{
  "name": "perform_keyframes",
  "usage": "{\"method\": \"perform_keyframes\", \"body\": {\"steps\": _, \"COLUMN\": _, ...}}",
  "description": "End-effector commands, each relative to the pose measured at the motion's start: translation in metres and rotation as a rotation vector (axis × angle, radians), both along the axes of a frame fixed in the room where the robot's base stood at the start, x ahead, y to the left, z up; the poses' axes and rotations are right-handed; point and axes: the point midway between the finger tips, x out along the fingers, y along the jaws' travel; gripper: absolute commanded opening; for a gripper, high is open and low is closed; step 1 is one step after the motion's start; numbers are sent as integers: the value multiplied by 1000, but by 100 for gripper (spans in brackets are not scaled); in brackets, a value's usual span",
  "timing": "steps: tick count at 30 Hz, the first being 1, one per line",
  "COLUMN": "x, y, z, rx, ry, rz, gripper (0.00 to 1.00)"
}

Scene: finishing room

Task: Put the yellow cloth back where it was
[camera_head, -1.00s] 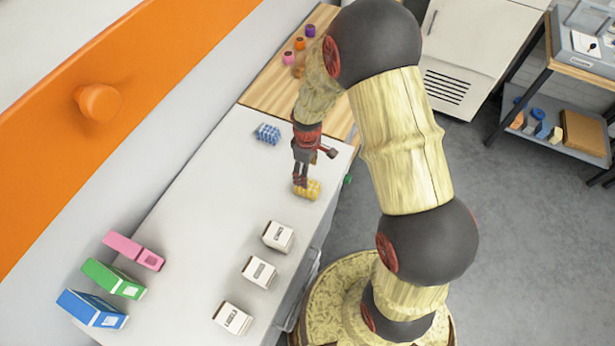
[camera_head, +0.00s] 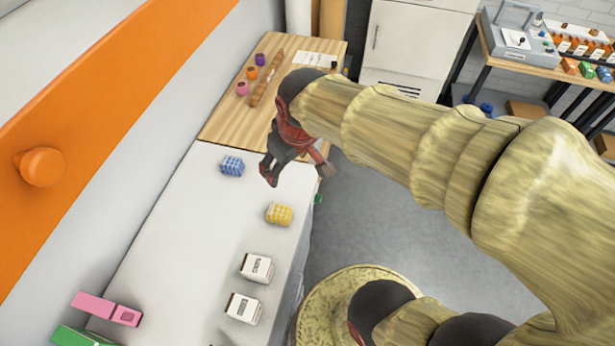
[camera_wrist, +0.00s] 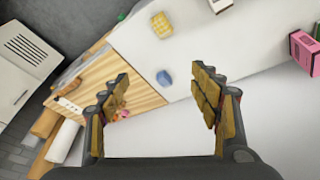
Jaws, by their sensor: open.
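The yellow checked cloth (camera_head: 279,214) lies folded on the white counter, near its right edge. It also shows at the top of the wrist view (camera_wrist: 161,25). A blue checked cloth (camera_head: 232,166) lies on the white counter to its upper left, close to the wooden section; it shows in the wrist view too (camera_wrist: 164,78). My gripper (camera_head: 268,173) is raised above the counter, apart from both cloths. In the wrist view its fingers (camera_wrist: 163,100) are spread wide with nothing between them.
White labelled boxes (camera_head: 257,268) stand along the counter's right side. Pink (camera_head: 95,305) and green (camera_head: 75,337) boxes are at the lower left. Small bottles and a sheet of paper (camera_head: 316,60) rest on the wooden top (camera_head: 225,117). The middle of the white counter is clear.

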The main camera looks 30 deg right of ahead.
Motion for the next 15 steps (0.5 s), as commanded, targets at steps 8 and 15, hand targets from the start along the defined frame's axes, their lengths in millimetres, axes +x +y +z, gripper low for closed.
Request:
{"method": "perform_keyframes", "body": {"steps": 8, "x": -71, "y": 0, "z": 46, "rx": 70, "ry": -116, "rz": -161, "gripper": 63}}
{"method": "perform_keyframes", "body": {"steps": 15, "x": -93, "y": 0, "z": 53, "rx": 96, "ry": -145, "rz": -213, "gripper": 63}}
